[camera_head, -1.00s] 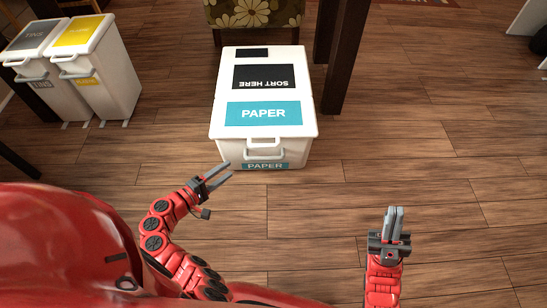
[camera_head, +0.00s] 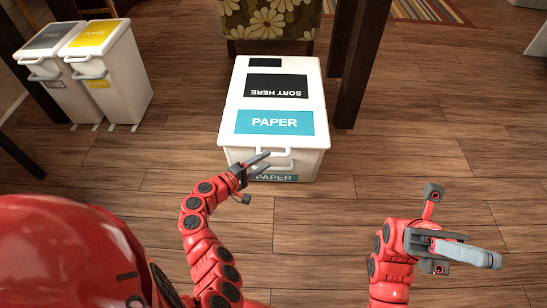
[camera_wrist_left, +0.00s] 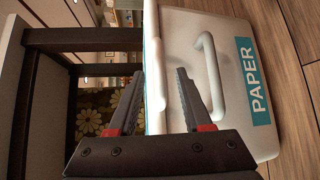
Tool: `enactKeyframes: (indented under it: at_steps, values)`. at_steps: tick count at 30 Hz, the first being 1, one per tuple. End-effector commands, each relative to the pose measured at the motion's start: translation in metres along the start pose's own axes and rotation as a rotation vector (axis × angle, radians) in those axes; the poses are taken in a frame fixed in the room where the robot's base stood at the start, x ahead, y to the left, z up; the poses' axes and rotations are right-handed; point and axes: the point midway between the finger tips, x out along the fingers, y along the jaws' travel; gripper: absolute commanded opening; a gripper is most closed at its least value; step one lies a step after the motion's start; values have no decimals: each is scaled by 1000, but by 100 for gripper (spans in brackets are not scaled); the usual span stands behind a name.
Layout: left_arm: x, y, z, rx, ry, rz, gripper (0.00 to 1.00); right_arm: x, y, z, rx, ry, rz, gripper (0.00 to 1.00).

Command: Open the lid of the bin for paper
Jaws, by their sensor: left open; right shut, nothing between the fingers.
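The paper bin (camera_head: 312,162) is a white box on the wood floor. Its white lid (camera_head: 278,103) bears a blue PAPER label and is shut. A white handle (camera_head: 272,153) sticks out at the front edge; it also shows in the left wrist view (camera_wrist_left: 212,75). My left gripper (camera_head: 264,160) is open at the front of the bin, by the handle. In the left wrist view its fingers (camera_wrist_left: 155,95) point at the lid's front edge, one on each side of it. Whether they touch is unclear. My right gripper (camera_head: 500,261) is shut and empty, over the floor at the right.
Two more bins, one with a grey lid label (camera_head: 45,65) and one with a yellow one (camera_head: 108,75), stand at the left. A dark table leg (camera_head: 360,60) stands right of the paper bin, and a flowered chair (camera_head: 270,22) behind it. The floor at the right is clear.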

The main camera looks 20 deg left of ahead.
Motion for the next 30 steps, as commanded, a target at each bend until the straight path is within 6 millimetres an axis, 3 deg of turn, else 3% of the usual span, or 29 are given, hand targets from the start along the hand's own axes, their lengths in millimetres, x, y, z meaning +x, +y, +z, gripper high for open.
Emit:
enactKeyframes:
  at_steps: [3, 9, 15, 24, 30]
  values:
    - [16, -1, -1, 2, 1, 2, 50, 21, 10, -16, 15, 146, 72, 0]
    - [36, 0, -1, 2, -1, 2, 50, 44, 26, -40, 41, 329, 173, 0]
    - [46, 0, 0, 1, 2, 0, 50, 52, 35, -52, 57, 415, 223, 0]
    - [46, 1, 0, 2, 2, 0, 50, 53, 36, -53, 59, 424, 230, 0]
    - [46, 1, 0, 2, 2, 1, 14, 53, 36, -53, 58, 424, 229, 0]
